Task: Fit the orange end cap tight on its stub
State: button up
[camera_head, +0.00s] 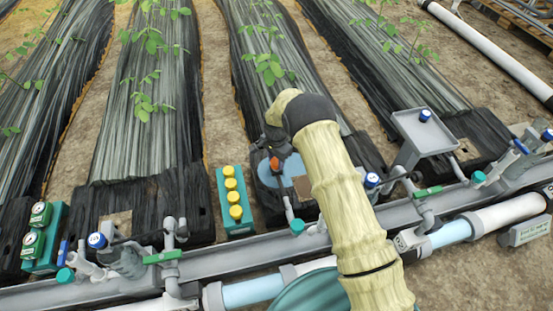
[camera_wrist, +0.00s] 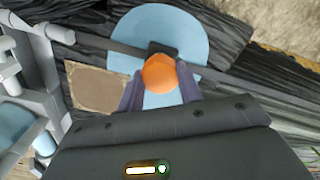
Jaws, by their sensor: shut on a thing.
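The orange end cap (camera_wrist: 159,72) sits between the two fingers of my gripper (camera_wrist: 160,85) in the wrist view. My gripper (camera_head: 276,158) is shut on the cap, above a light blue round surface (camera_wrist: 190,45). The cap and my fingers hide what lies directly under the cap, so I cannot tell whether it is seated on a stub. My arm hides part of the skid behind it.
A grey rail (camera_head: 245,262) with pipes, green-handled valves and blue-capped fittings runs across the front. A green block with yellow knobs (camera_head: 232,198) stands left of my gripper. A grey tray (camera_head: 425,130) stands at the right. Planted black-covered beds lie behind.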

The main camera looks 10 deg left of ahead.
jog(key=shift+f, duration=0.55)
dwell(0.4)
jog(key=o, duration=0.6)
jog(key=shift+o, duration=0.2)
jog(key=shift+f, duration=0.35)
jog(key=c, duration=0.4)
jog(key=shift+d+m+p, duration=0.1)
jog(key=shift+m+p, duration=0.75)
jog(key=shift+m, duration=0.25)
jog(key=shift+c, duration=0.2)
jog(key=shift+f+m, duration=0.15)
jog(key=shift+m, duration=0.45)
